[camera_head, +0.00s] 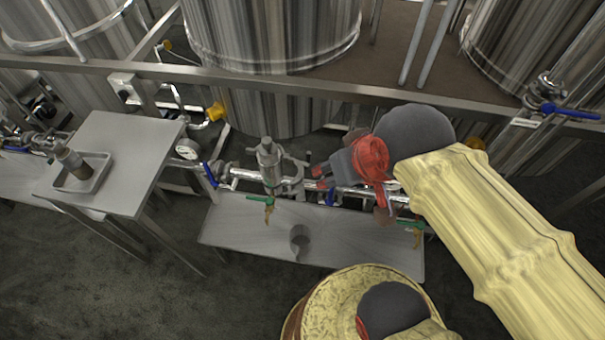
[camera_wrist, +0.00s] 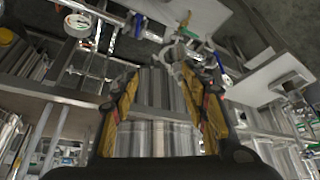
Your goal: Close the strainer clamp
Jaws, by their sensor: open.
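The strainer (camera_head: 268,160) is an upright metal body on the pipe run behind the low bench, in the head view. A metal clamp (camera_head: 293,182) sits at its right side; I cannot tell from here how far it is open. My gripper (camera_head: 322,176) is just right of the clamp, apart from it as far as I can see, with the wrist partly covering the pipe. In the wrist view my gripper (camera_wrist: 165,105) is open, its yellow fingers wide apart with nothing between them. A round metal fitting (camera_wrist: 173,56) shows beyond the right fingertip.
A green-handled valve (camera_head: 262,198) hangs under the strainer. A pressure gauge (camera_head: 188,149) and a blue lever (camera_head: 210,174) are to its left. A low bench (camera_head: 235,235) carries a small grey cup (camera_head: 299,238). A side table (camera_head: 125,135) stands left; a rail (camera_head: 240,80) runs behind.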

